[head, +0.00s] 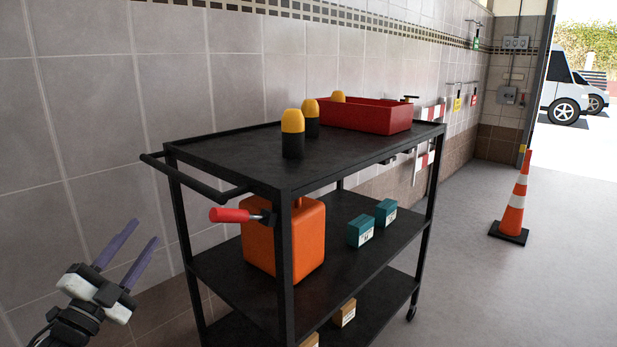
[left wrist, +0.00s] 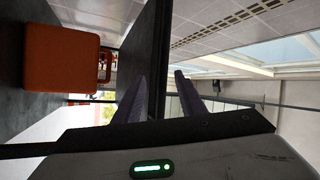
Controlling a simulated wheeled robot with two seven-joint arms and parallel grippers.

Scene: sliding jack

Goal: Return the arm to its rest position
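My left gripper (head: 141,232) is at the lower left of the head view, left of the black cart (head: 225,158). Its two purple fingers are parallel and apart, with nothing between them. The fingers also show in the left wrist view (left wrist: 160,82), spread and empty. The orange jack-like body (head: 300,245) stands on the cart's middle shelf, behind the near leg. A red grip (head: 230,215) on a dark fitting sticks out to the left beside it, apart from my gripper. The orange body is also at the upper left of the left wrist view (left wrist: 60,58). My right gripper is not seen.
The cart's push bar (head: 195,180) juts toward my left gripper's side. Its top holds several yellow-and-black items (head: 292,135) and a red tray (head: 370,118). Teal boxes (head: 360,231) stand on the middle shelf. A tiled wall is behind; a traffic cone (head: 514,205) stands on clear floor at right.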

